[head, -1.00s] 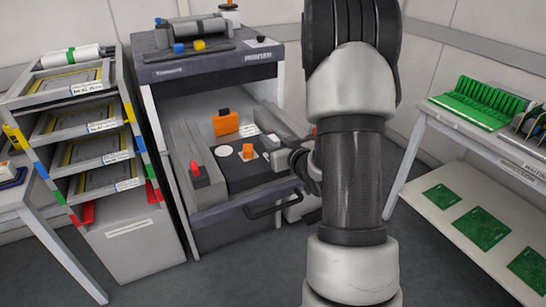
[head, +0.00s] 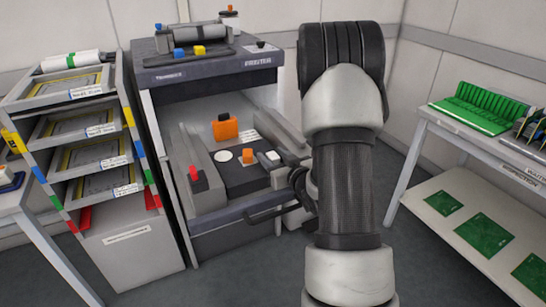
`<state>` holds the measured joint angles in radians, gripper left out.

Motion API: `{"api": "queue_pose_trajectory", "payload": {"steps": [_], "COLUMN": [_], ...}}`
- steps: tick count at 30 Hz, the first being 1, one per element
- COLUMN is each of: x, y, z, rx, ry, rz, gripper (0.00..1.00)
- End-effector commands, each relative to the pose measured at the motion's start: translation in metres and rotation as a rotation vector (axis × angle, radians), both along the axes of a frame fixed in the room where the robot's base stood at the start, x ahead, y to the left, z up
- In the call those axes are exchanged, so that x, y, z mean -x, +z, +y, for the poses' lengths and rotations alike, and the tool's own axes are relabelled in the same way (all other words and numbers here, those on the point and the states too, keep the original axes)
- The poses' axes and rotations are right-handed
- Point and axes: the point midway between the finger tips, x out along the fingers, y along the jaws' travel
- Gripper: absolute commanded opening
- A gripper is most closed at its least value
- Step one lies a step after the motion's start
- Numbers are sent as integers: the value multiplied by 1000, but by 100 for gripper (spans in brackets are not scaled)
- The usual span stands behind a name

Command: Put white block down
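The white block (head: 272,156) is at the tips of my gripper (head: 281,159), which looks shut on it. My gripper reaches in from the right over the printer's dark bed (head: 240,178). The block is close above or on the bed's right part; I cannot tell whether it touches. An orange block (head: 248,155) sits on a pale square patch left of the white block. A white round patch (head: 222,156) lies further left. My forearm hides the right side of the printer and part of the gripper.
A larger orange block (head: 225,129) with a black top stands behind the bed. A grey rail with a red button (head: 194,173) borders the bed on the left. A handle bar (head: 268,214) crosses the front. A frame rack (head: 90,150) stands left.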

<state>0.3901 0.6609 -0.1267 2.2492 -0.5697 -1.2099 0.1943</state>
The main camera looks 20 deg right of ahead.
Motion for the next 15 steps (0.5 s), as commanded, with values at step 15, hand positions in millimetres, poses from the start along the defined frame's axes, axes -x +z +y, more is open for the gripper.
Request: {"api": "queue_pose_trajectory", "payload": {"steps": [15], "x": [42], "y": [13], "z": [-3], "rx": [-1], "ry": [-5], "rz": [2], "gripper": [43]}}
